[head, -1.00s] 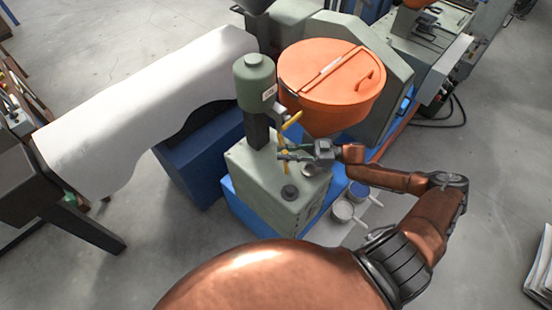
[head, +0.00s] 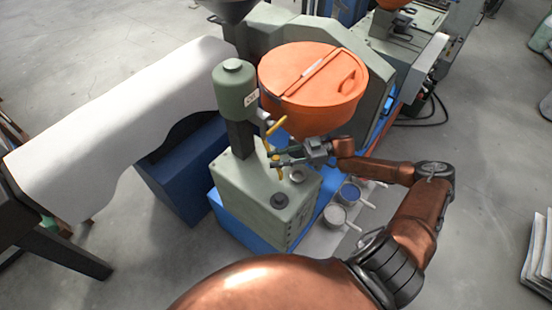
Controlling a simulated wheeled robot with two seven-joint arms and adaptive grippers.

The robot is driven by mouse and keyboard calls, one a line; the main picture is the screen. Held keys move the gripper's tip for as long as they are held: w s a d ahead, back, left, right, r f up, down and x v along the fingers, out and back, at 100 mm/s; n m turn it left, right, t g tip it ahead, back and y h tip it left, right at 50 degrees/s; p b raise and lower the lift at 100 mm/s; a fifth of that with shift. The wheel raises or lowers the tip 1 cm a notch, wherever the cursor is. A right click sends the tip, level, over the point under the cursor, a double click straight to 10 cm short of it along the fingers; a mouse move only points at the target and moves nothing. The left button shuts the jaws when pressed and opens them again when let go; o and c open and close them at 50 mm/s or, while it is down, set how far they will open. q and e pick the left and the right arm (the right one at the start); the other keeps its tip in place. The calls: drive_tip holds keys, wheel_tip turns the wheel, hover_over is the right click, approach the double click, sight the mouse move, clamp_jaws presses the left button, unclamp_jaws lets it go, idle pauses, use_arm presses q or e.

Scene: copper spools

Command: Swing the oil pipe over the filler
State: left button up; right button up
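The yellow oil pipe (head: 267,143) hangs below the green cylinder (head: 234,90) on a post above the grey-green tank (head: 240,190). Its lower part comes down close over the tank top. The tank top has a round ring-shaped opening (head: 297,175), which may be the filler, and a dark round cap (head: 280,200) nearer me. My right gripper (head: 277,160) reaches in from the right, with its fingertips at the pipe's lower part. The fingers and pipe overlap, so I cannot tell whether they grip it. My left gripper is not in view.
A large orange lidded tub (head: 312,85) stands close behind my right gripper. A white sheet-covered machine (head: 110,125) lies to the left.

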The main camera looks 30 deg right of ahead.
drive_tip(key=shift+o, duration=1.2)
drive_tip(key=v, duration=1.2)
drive_tip(key=shift+r, duration=0.1)
drive_tip(key=shift+c, duration=0.5)
